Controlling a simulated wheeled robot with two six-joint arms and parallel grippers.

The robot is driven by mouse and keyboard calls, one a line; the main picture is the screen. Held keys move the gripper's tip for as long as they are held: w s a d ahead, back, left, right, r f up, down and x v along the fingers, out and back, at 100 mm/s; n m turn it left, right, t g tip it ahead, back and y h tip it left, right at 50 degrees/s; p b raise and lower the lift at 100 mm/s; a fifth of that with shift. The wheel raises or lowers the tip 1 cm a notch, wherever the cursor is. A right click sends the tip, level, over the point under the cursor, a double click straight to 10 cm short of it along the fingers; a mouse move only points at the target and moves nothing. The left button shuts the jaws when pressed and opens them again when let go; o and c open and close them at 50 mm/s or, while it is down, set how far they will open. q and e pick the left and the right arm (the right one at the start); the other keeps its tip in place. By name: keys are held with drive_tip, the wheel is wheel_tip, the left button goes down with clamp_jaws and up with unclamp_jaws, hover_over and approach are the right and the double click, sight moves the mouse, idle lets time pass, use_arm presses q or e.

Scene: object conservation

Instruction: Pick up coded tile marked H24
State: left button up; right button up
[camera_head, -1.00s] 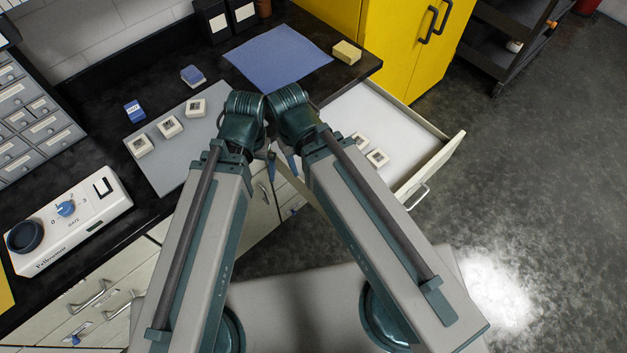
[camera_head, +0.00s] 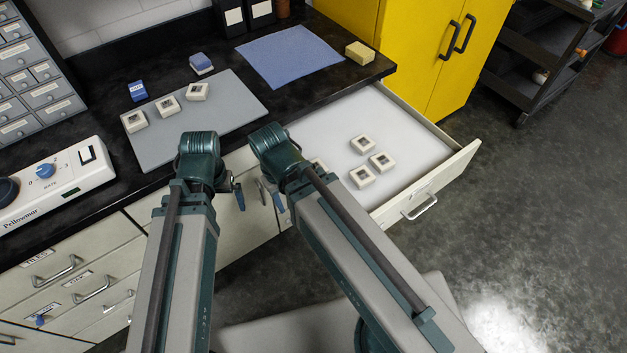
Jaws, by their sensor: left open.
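Three small white coded tiles with dark markings, a left one (camera_head: 134,121), a middle one (camera_head: 168,107) and a right one (camera_head: 196,91), lie on the grey mat (camera_head: 215,125) on the counter. Several similar tiles lie in the open drawer, among them a far one (camera_head: 362,145), a right one (camera_head: 382,161) and a near one (camera_head: 362,177); another is partly hidden by my right arm. The markings are too small to read, so I cannot tell which is H24. My left gripper (camera_head: 238,192) is open, below the mat's front edge. My right gripper is mostly hidden behind its arm.
The drawer (camera_head: 430,185) stands pulled out at the right. A blue cloth (camera_head: 288,55), a yellow block (camera_head: 359,53) and blue-topped boxes (camera_head: 138,91) (camera_head: 201,64) sit on the counter. A white device (camera_head: 55,180) stands at left, a yellow cabinet (camera_head: 420,50) at the back.

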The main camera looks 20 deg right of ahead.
use_arm(q)
wheel_tip(320, 180, down, 12)
drive_tip(key=w+a+h+b, duration=0.1)
drive_tip(key=w+h+b, duration=0.1)
drive_tip(key=b, duration=0.8)
drive_tip(key=m+t+h+b, duration=0.4)
drive_tip(key=m+h+b, duration=0.1)
drive_tip(key=m+h, duration=0.65)
approach(316, 167)
drive_tip(key=shift+m, duration=0.35)
drive_tip(key=b+x, duration=0.2)
drive_tip(key=x, duration=0.2)
drive_tip(key=shift+w+b, duration=0.15)
drive_tip(key=shift+b, duration=0.15)
drive_tip(key=shift+w+d, duration=0.1)
drive_tip(key=shift+d, duration=0.3)
drive_tip(key=shift+f+b+x, duration=0.1)
drive_tip(key=shift+b+x, duration=0.55)
drive_tip(key=shift+x, duration=0.65)
drive_tip(key=shift+f+b+x, duration=0.15)
drive_tip(key=shift+b+x, duration=0.45)
drive_tip(key=shift+x, duration=0.7)
drive_tip(key=c, duration=1.5)
